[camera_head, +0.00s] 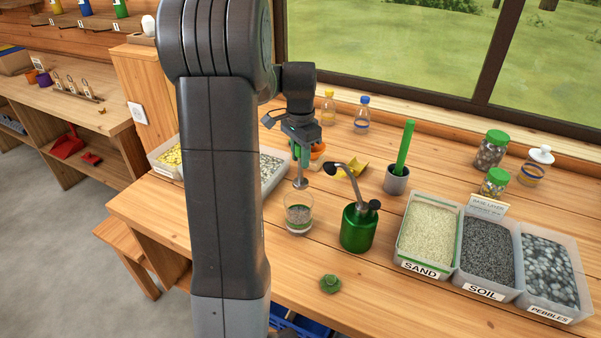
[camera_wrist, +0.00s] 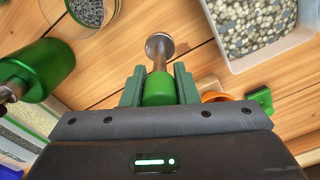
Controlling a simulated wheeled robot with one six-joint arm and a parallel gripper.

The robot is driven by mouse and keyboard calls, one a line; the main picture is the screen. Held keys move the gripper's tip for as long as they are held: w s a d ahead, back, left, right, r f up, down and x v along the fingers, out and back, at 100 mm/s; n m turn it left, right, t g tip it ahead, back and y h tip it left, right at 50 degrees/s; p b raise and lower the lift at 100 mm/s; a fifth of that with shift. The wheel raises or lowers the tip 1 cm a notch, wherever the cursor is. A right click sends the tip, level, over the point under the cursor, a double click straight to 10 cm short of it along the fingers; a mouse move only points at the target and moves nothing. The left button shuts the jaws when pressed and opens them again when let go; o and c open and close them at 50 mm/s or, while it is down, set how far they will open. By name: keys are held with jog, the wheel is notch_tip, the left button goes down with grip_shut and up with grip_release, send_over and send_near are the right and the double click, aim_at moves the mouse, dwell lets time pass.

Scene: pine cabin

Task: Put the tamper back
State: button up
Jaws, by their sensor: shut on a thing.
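My gripper (camera_head: 300,148) is shut on the tamper (camera_head: 300,174), whose metal rod and round foot hang down. In the wrist view the fingers (camera_wrist: 159,84) close on its green handle (camera_wrist: 158,92), and the metal foot (camera_wrist: 160,44) sticks out beyond them. In the head view the foot is just above and behind an open glass (camera_head: 299,224) with dark, layered fill. The glass also shows at the top of the wrist view (camera_wrist: 120,22). A grey cup (camera_head: 396,184) with a green stick (camera_head: 405,146) in it stands to the right.
Bins of sand (camera_head: 430,235), soil (camera_head: 487,250) and pebbles (camera_head: 548,270) fill the right. A green lid-like piece (camera_head: 330,284) lies in front. A yellow scoop (camera_head: 352,168) and an orange item (camera_head: 317,151) lie behind.

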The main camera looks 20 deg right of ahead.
aim_at(301, 182)
jog(key=shift+f, duration=2.1)
jog(key=shift+f, duration=0.25)
jog(key=o, duration=1)
jog(key=shift+r, duration=0.15)
notch_tip(301, 182, up, 12)
jog(key=shift+r, duration=0.1)
